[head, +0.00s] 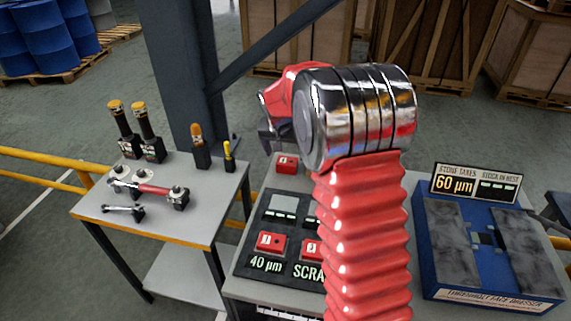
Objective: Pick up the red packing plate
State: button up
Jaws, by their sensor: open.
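Several small red plates lie on the grey bench (246,293). One red plate (286,163) lies at the back, just below my gripper in the picture. A second red plate (271,243), with a white number tag, sits in a black tray (250,226) above the "40 µm" label. A third red plate (311,249) sits beside it above the "SCRA" label, partly hidden by my red arm. My gripper (270,140) shows at the arm's end, its dark jaws open and small in view. I see nothing between them; they appear above and apart from the back plate.
A blue dresser (480,255) with grey pads and a "60 µm" sign (475,183) stands on the right. A side table (150,215) on the left holds gauges and hand tools. A dark post (180,75) rises behind. My arm hides the bench middle.

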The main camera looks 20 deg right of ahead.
aim_at(287, 160)
jog(key=shift+f, duration=0.1)
jog(key=shift+w+x, duration=0.2)
jog(key=shift+x, duration=2.4)
jog(key=shift+d, duration=0.1)
jog(key=c, duration=1.5)
jog(key=shift+r, duration=0.25)
notch_tip(287, 160, up, 10)
